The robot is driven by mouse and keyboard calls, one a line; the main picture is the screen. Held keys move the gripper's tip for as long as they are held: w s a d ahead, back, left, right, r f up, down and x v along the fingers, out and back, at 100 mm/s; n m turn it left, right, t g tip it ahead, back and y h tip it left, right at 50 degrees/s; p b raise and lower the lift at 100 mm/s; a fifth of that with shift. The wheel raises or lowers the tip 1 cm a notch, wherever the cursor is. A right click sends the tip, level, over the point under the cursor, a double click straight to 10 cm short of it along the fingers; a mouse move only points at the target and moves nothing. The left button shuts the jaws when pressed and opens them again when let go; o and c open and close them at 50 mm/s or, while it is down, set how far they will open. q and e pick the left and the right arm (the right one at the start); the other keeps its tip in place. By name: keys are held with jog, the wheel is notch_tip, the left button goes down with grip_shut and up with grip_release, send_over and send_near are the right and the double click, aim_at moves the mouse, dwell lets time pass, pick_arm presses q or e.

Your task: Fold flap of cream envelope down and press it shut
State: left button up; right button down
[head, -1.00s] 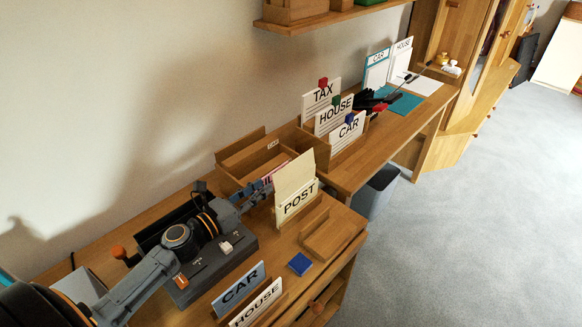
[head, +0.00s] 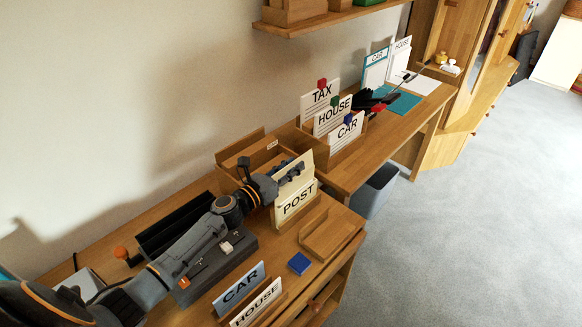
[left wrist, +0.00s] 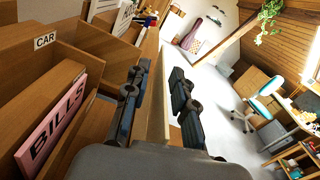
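The cream envelope (head: 307,163) stands upright in a wooden holder, behind a label reading POST (head: 299,201). Its flap sticks up above the label. My left gripper (head: 290,171) is at the flap, and its fingers cover part of it in the head view. In the left wrist view, the envelope (left wrist: 158,110) shows nearly edge-on between the two dark fingers of the left gripper (left wrist: 160,78). The fingers are apart, with a gap on the right side; contact on the left side is unclear. My right gripper is not in view.
A wooden sorter (head: 229,158) stands behind the envelope; a pink BILLS card (left wrist: 55,120) shows in the left wrist view. A blue block (head: 299,263) and an empty wooden tray (head: 345,232) lie in front. CAR and HOUSE cards (head: 238,287) stand at the near edge.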

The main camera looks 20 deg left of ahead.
pick_arm(q)
grip_shut()
jog(key=shift+d, duration=0.1)
jog(key=shift+s+d+f+m+b, duration=0.15)
jog(key=shift+d+m, duration=0.25)
jog(key=shift+m, duration=0.75)
jog(key=shift+s+d+r+m+b, duration=0.15)
jog(key=shift+d+m+b, duration=0.2)
jog(key=shift+m, duration=0.85)
jog(key=shift+s+d+f+m+b, duration=0.15)
jog(key=shift+d+m, duration=0.3)
jog(key=shift+m, duration=0.7)
grip_release()
jog(key=v, duration=1.2)
